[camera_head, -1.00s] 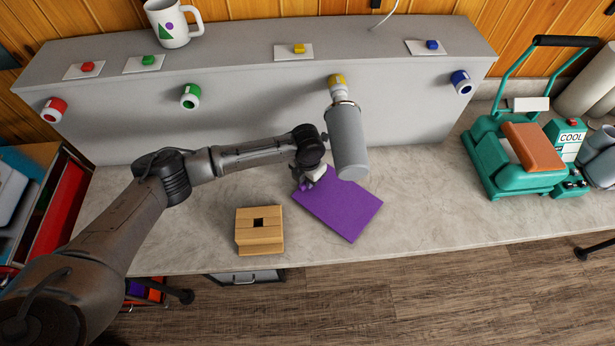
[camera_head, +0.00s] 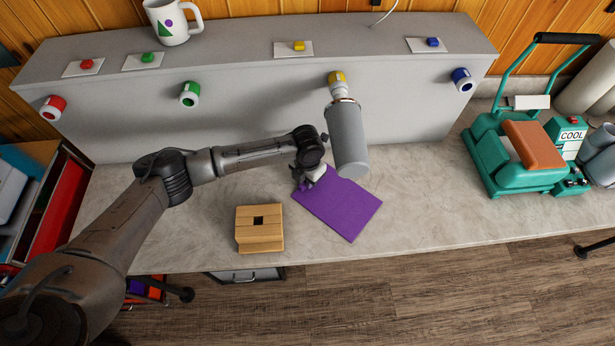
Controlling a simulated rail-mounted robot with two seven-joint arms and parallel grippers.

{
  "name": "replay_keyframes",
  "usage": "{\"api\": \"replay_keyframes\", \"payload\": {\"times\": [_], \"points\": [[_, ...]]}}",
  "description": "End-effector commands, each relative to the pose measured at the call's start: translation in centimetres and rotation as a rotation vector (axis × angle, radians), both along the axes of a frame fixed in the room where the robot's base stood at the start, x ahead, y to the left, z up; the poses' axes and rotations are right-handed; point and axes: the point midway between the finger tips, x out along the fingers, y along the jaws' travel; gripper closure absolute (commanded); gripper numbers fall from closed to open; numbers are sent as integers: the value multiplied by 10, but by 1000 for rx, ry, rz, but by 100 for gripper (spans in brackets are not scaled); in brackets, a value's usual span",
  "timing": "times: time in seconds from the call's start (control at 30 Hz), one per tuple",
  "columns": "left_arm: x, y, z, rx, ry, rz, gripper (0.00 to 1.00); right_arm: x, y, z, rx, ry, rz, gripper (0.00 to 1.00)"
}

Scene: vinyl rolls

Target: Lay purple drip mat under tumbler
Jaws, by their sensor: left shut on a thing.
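Whether the mat lies fully flat at that corner I cannot tell. My right gripper is not in view.
A wooden block with a square hole (camera_head: 259,229) stands left of the mat. A teal press (camera_head: 518,150) is at the right. Red, green and blue holders line the grey box (camera_head: 250,125), with a mug (camera_head: 173,22) on top. The counter right of the mat is clear.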

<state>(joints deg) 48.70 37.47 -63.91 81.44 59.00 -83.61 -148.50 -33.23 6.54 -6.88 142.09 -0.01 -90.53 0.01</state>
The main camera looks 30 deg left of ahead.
Motion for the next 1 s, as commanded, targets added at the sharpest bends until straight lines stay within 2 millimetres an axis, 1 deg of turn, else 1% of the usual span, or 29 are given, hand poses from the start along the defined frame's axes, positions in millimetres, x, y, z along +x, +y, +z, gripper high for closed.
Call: {"api": "replay_keyframes", "payload": {"times": [0.03,0.07,0.1,0.33,0.5,1.0], "points": [[0,0,0,0,0,0,100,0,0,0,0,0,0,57],[0,0,0,0,0,0,76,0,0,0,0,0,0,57],[0,0,0,0,0,0,73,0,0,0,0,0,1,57],[0,0,0,0,0,0,51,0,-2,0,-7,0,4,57],[0,0,0,0,0,0,50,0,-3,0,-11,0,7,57],[0,0,0,0,0,0,2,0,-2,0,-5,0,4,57]]}}
